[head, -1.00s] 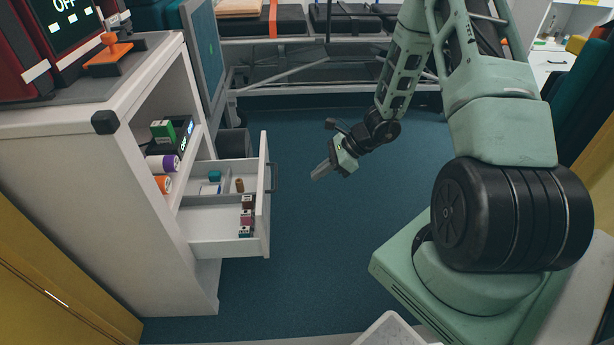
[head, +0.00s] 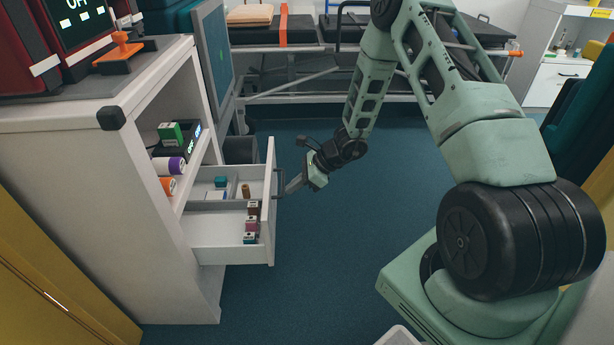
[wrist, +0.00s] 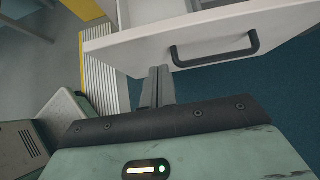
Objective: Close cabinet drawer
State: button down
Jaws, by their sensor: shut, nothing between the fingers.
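The white cabinet (head: 150,200) stands at the left in the head view. Its drawer (head: 268,225) is pulled out, with several small items inside. The drawer front also shows in the wrist view (wrist: 135,52), with its dark bar handle (wrist: 215,52). My gripper (head: 290,187) is shut and empty, with its fingertips close to the drawer front beside the handle. In the wrist view the closed fingers (wrist: 158,78) point at the lower edge of the drawer front, left of the handle. I cannot tell whether they touch it.
An open shelf above the drawer holds a green box (head: 171,134) and rolls. An orange-handled stamp (head: 122,47) is on the cabinet top. A grey panel (head: 212,65) stands behind the cabinet, and a stretcher (head: 325,35) is at the back. Blue floor (head: 330,260) between cabinet and base is clear.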

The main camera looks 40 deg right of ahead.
jog(key=shift+w+a, duration=0.6)
jog(key=shift+a, duration=0.25)
jog(key=shift+w+a, duration=0.55)
jog(key=shift+a, duration=0.25)
jog(key=w+a+b, duration=0.1)
jog(key=w+a, duration=0.9)
jog(key=a, duration=0.5)
jog(key=shift+a, duration=0.3)
jog(key=shift+w, duration=0.1)
jog(key=shift+d, duration=0.1)
